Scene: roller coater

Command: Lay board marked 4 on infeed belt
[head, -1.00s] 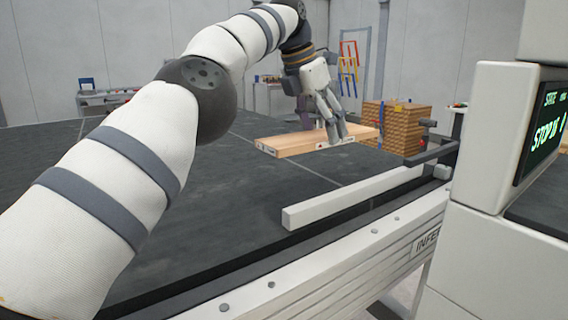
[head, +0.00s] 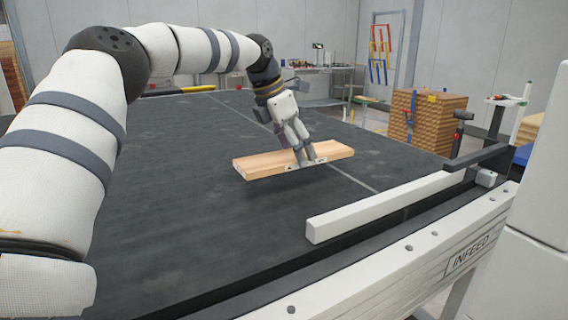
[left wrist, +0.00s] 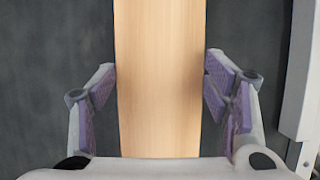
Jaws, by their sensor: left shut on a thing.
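A light wooden board (head: 265,163) is held in my left gripper (head: 303,160). In the head view it hangs level and a little above the dark infeed belt (head: 190,215), with a shadow beneath it. In the left wrist view the board (left wrist: 160,70) runs lengthwise between the two purple-padded fingers of my left gripper (left wrist: 160,88), which close on its long edges. A small white label with a mark shows on its near edge, but I cannot read a number. My right gripper is not in view.
A white guide rail (head: 380,205) lies along the belt's near right side. The white frame marked INFEED (head: 468,255) stands in front of it. Stacked brown boards (head: 425,120) stand beyond the belt. The belt around the held board is clear.

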